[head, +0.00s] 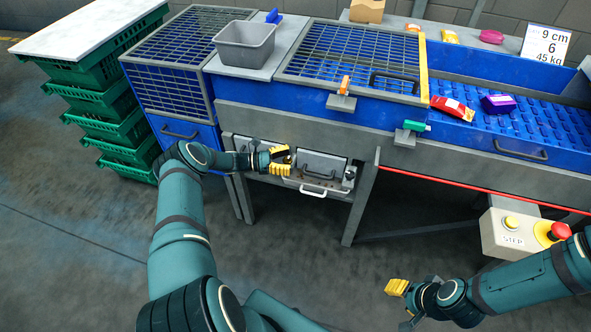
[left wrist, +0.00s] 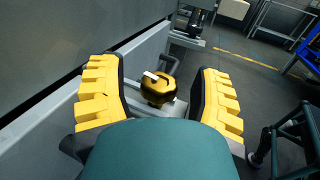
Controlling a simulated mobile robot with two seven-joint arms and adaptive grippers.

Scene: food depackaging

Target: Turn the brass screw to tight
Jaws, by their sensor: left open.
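The brass screw (left wrist: 157,90) shows in the left wrist view as a round yellow-brass knob with dark parts and a pale bar across it. It sits low on the machine's front, between the two yellow fingers of my left gripper (head: 283,161), with a gap on each side. My left gripper is open and empty. In the head view it is at the left end of the grey front panel (head: 322,164), and I cannot make out the screw there. My right gripper (head: 402,304) is low at the right, away from the machine; its jaw opening is unclear.
A pale drawer handle (head: 313,191) is just right of my left gripper. Green crates (head: 112,128) stand at the left. A control box (head: 510,232) with a red button is at the right. The conveyor (head: 545,125) carries a red packet (head: 452,107) and a purple one (head: 498,104).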

